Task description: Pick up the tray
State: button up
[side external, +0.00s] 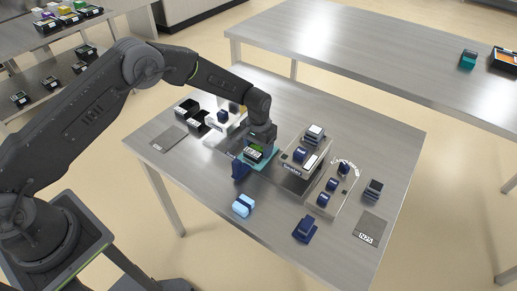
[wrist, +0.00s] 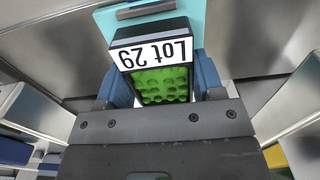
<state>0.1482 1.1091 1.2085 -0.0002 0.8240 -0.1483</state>
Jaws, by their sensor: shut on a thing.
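The tray (wrist: 150,45) is black, with a white label reading "Lot 29" and bumpy green contents. In the side external view the tray (side external: 253,154) is small and partly covered by my wrist. My gripper (wrist: 162,80) has its blue fingers on either side of the tray and is shut on it. In the side view my gripper (side external: 258,147) points down at the teal plate (side external: 268,164). The tray appears on or just above this plate; I cannot tell whether they touch. The teal plate (wrist: 195,12) also shows beyond the tray in the wrist view.
A metal station (side external: 296,180) with blue-handled parts stands right of the tray. Black bins (side external: 187,106) are at the left. A dark blue block (side external: 240,170), a light blue block (side external: 243,206) and another dark blue piece (side external: 306,230) lie in front. A grey mat (side external: 370,229) lies at right.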

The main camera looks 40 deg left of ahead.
jog(key=shift+c, duration=0.2)
notch_tip(320, 180, up, 14)
jog(key=r, duration=0.1)
jog(key=n, duration=0.4)
send_over(170, 137)
notch_tip(170, 137, down, 8)
jog(key=shift+f, duration=4.2)
jog(key=shift+f, duration=0.15)
